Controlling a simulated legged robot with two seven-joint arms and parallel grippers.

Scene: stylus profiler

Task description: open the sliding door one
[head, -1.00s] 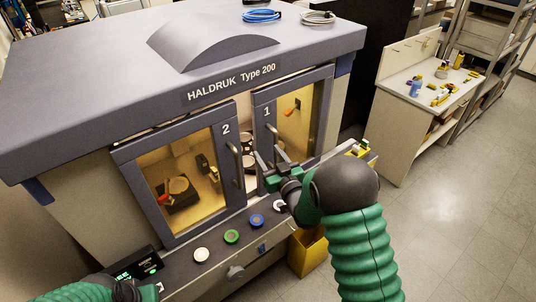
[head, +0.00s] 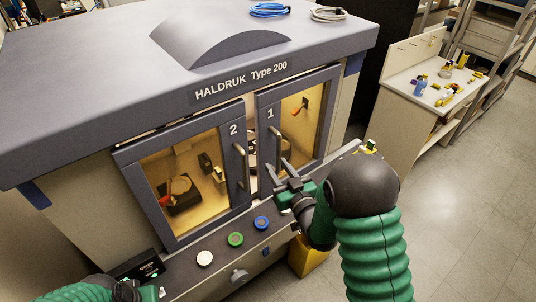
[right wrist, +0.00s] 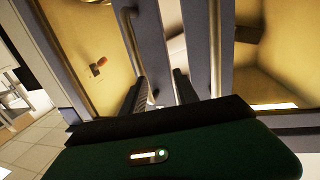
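Sliding door one (head: 318,126), a grey frame with a yellowish window marked "1", is the right one of two doors on the front of the HALDRUK machine. Its upright bar handle (head: 275,146) is near its left edge. A narrow gap lies between it and door two (head: 236,165). My right gripper (head: 279,171) is open at the lower end of this handle; the right wrist view shows its two fingers (right wrist: 162,92) apart. I cannot tell whether the handle is between them. My left gripper (head: 140,291) is at the lower left, its fingers unclear.
White, green and blue buttons (head: 235,239) line the ledge below the doors. A yellow bin (head: 307,258) stands on the floor below my right arm. A side bench (head: 425,95) with small items is at the right, with open floor before it.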

